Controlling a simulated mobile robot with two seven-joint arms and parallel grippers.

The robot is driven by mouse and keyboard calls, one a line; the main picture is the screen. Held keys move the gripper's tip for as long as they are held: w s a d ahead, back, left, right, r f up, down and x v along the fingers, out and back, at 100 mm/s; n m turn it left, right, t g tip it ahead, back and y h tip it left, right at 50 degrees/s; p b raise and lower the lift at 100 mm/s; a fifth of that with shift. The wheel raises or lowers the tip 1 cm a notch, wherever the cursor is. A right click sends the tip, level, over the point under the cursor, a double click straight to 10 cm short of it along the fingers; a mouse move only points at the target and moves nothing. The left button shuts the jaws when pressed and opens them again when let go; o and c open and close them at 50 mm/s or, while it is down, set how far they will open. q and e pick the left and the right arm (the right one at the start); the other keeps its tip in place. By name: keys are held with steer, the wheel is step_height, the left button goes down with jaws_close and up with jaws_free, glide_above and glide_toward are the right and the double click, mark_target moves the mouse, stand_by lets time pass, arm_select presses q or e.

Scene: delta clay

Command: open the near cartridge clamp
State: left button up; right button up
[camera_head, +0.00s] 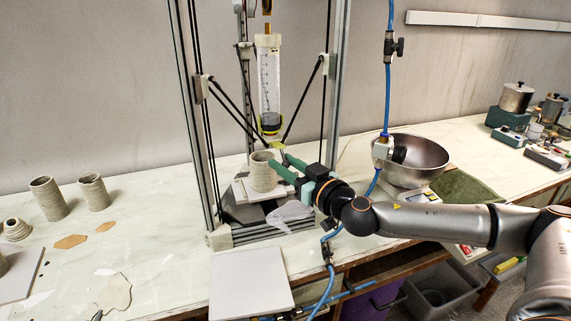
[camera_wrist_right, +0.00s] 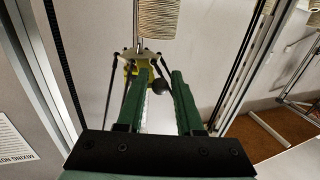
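The clear cartridge (camera_head: 269,80) with a printed scale stands upright in the printer frame, a cream collar (camera_head: 268,41) around its top. A yellow-green holder (camera_head: 269,127) sits at its lower end; it also shows in the right wrist view (camera_wrist_right: 130,68). I cannot tell which part is the near clamp. My right gripper (camera_head: 282,165) reaches in from the right, just below the holder. Its green fingers (camera_wrist_right: 160,66) are apart, with a dark round piece (camera_wrist_right: 161,86) showing between them; contact is unclear. My left gripper is out of view.
A ribbed clay pot (camera_head: 264,172) stands on the print bed close to my right fingers. Frame posts and thin black rods (camera_head: 299,103) surround the cartridge. A blue hose (camera_head: 388,85) and metal bowl (camera_head: 411,160) are to the right. Clay cylinders (camera_head: 49,198) stand left.

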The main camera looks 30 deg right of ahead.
jaws_close()
stand_by(1.1)
